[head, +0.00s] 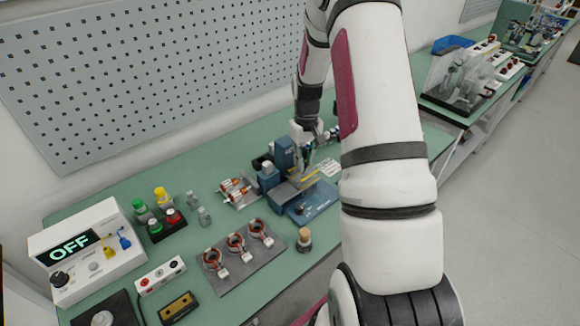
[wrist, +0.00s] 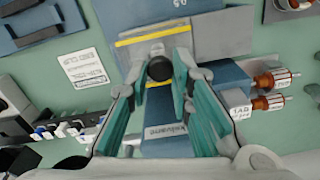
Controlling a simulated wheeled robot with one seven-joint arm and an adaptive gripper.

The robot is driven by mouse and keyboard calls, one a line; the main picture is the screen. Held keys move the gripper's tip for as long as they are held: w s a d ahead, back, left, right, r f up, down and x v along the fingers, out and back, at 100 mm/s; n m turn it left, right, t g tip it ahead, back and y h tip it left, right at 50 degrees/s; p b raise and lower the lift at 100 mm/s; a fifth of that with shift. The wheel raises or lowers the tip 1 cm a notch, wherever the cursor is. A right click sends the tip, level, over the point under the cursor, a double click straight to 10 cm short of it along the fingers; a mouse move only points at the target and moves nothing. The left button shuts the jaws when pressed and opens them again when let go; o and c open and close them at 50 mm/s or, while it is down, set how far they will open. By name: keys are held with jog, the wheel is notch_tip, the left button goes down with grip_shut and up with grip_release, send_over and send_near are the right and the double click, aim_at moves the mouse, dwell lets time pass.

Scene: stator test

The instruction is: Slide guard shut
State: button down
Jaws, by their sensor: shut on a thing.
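The guard is a greyish see-through plate with yellow edge strips on a blue bench machine. In the wrist view the guard (wrist: 190,36) lies across the upper middle, with a round black knob (wrist: 159,69) at its near edge. My gripper (wrist: 160,84) has its green-padded fingers closed on either side of this knob. In the head view the blue machine (head: 284,155) stands at mid-table, and the guard's yellow edge (head: 310,177) shows at its right side. My gripper (head: 308,146) is just above and behind it there, small and partly hidden by the machine.
A grey plate with three copper-ringed stators (head: 236,257) lies in front, beside a small wooden-topped post (head: 304,240). Copper-wound rotors (head: 237,190) lie left of the machine. A white tester reading OFF (head: 82,250) stands far left. A perforated wall panel (head: 150,70) backs the table.

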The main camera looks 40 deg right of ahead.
jog(key=shift+d, duration=0.25)
jog(key=c, duration=1.4)
grip_release()
jog(key=shift+d, duration=0.1)
jog(key=shift+r, duration=0.1)
notch_tip(320, 180, up, 12)
jog(key=shift+f, duration=0.1)
